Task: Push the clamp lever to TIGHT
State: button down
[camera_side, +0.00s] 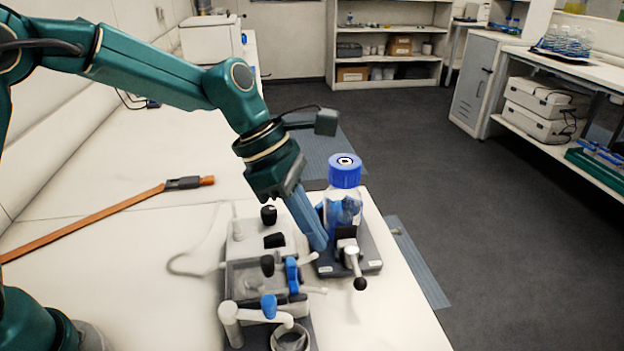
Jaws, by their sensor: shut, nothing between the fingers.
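The clamp lever (354,266) is a short metal rod with a black ball knob, at the front of a dark clamp base (370,258). It points down and toward the front right. Small pale labels show on the base, too small to read. A bottle with a blue cap (345,171) stands upright on the base, behind the lever. My gripper (318,243) has its blue fingers together, pointing down at the left side of the base, left of the lever and beside the bottle. Whether the fingertips touch the base or bottle, I cannot tell. Nothing shows between them.
A pale device with black knobs and blue-handled valves (269,306) stands close on the left and in front. A brown strap (85,222) lies on the bench (120,290) at the left.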

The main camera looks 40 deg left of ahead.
aim_at(355, 270)
jog(key=x, duration=0.8)
dwell(0.4)
jog(key=shift+d+n+t, duration=0.15)
jog(key=shift+n+t, duration=0.15)
jog(key=shift+n, duration=0.3)
